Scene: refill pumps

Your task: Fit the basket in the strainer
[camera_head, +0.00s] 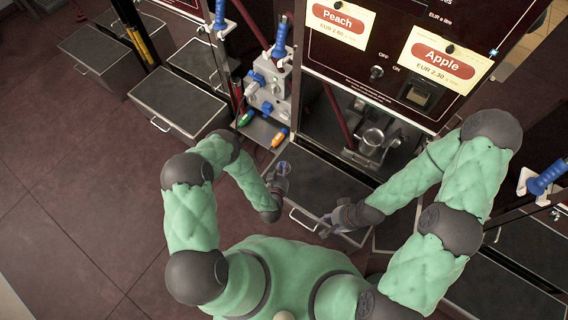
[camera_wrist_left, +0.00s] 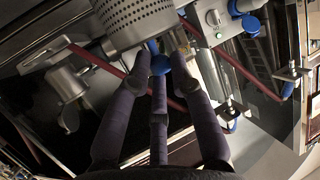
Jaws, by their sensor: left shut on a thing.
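The basket (camera_wrist_left: 136,18) is a silver perforated metal cup at the top of the left wrist view. My left gripper (camera_wrist_left: 160,58) is shut on it, with its dark fingers reaching up to the basket's lower edge. In the head view my left gripper (camera_head: 282,172) is over the dark drawer front, left of the strainer. What looks like the strainer (camera_head: 373,138) is a round metal housing under the price panel; it also shows in the left wrist view (camera_wrist_left: 68,83). The basket is apart from it. My right gripper (camera_head: 335,222) is low over the drawer; its fingers are too small to read.
A grey valve block (camera_head: 268,92) with blue levers stands left of the strainer. Green and orange handled tools (camera_head: 279,137) lie on a ledge below it. The dark panel (camera_head: 395,50) with Peach and Apple signs rises behind. Open floor (camera_head: 80,200) is at the left.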

